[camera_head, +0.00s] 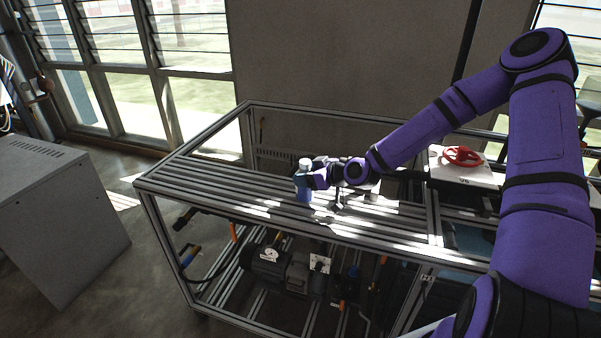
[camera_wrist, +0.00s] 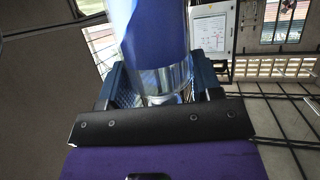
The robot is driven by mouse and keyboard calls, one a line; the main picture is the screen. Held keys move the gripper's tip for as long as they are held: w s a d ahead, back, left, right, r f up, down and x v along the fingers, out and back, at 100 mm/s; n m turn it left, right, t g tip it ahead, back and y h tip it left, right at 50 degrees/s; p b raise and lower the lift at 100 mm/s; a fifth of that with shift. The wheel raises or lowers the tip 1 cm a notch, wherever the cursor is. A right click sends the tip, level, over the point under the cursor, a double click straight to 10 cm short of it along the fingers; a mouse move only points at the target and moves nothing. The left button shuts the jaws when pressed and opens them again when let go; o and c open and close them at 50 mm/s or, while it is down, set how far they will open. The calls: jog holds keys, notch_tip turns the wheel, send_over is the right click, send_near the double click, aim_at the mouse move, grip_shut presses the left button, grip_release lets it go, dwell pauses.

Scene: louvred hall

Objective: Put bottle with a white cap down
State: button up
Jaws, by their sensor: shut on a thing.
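The bottle with a white cap (camera_head: 304,183) is upright in the head view, at the slatted top of the metal frame table (camera_head: 225,176). It has a blue body, and its white cap shows at the top. My gripper (camera_head: 309,178) reaches it from the right and is shut on it. In the wrist view the bottle (camera_wrist: 160,40) stands large between the two dark fingers of my gripper (camera_wrist: 158,88), its blue label and clear lower part showing. I cannot tell whether its base touches the slats.
A red valve wheel (camera_head: 462,156) on a white box is on the right of the table. A motor (camera_head: 283,268) and other parts sit below the slats. A grey cabinet (camera_head: 62,215) stands at the left. The slats left of the bottle are clear.

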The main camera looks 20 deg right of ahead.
jog(key=o, duration=1)
jog(key=v, duration=1.2)
jog(key=shift+r, duration=0.15)
